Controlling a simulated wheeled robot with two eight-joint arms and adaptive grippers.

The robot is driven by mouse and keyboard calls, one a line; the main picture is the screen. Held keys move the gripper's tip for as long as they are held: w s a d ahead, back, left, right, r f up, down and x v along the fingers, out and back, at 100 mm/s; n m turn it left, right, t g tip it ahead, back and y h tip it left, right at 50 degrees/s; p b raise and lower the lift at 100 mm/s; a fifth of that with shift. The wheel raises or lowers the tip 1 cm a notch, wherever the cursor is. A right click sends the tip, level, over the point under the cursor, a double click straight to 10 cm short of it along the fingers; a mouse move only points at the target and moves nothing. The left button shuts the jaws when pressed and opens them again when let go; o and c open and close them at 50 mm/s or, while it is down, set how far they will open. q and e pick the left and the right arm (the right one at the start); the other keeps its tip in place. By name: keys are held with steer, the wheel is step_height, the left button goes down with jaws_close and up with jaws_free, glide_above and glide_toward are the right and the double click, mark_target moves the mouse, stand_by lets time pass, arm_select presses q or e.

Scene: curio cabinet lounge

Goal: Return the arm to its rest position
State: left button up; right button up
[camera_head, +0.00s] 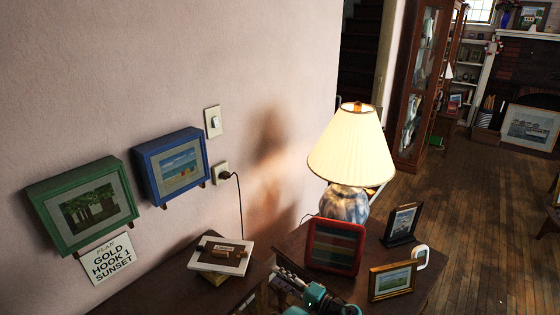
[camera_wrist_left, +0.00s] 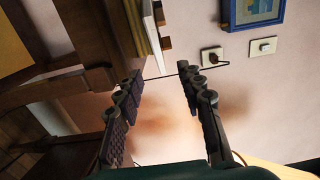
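My left gripper (camera_head: 286,277) shows at the bottom middle of the head view, with my teal left wrist behind it. It is low, beside the dark wooden table (camera_head: 292,247) and near the red-framed picture (camera_head: 334,246). In the left wrist view the gripper (camera_wrist_left: 160,78) has its two dark fingers well apart, with only wall and the black cord between them, and it holds nothing. My right gripper does not show in either view.
A lamp (camera_head: 350,150) and small frames stand on the table at right. A green frame (camera_head: 83,204) and a blue frame (camera_head: 171,166) hang on the wall. A cord runs down from the outlet (camera_head: 221,172). Floor at right is open.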

arm_select(q)
steer(key=w+a+r+g+h, duration=0.1)
steer(key=a+r+g+h, duration=0.15)
steer(key=a+r, duration=0.6)
steer(key=s+a+r+n+g+h, duration=0.2)
steer(key=s+a+r+h, duration=0.35)
steer(key=a, duration=0.25)
steer(key=s+a+n+t+h, duration=0.1)
steer(key=s+n+h, duration=0.4)
steer(key=s, duration=1.8)
steer(key=shift+s+a+h, duration=0.4)
steer(key=shift+a+h, duration=0.05)
steer(key=shift+h, duration=0.35)
steer(key=shift+f, duration=0.15)
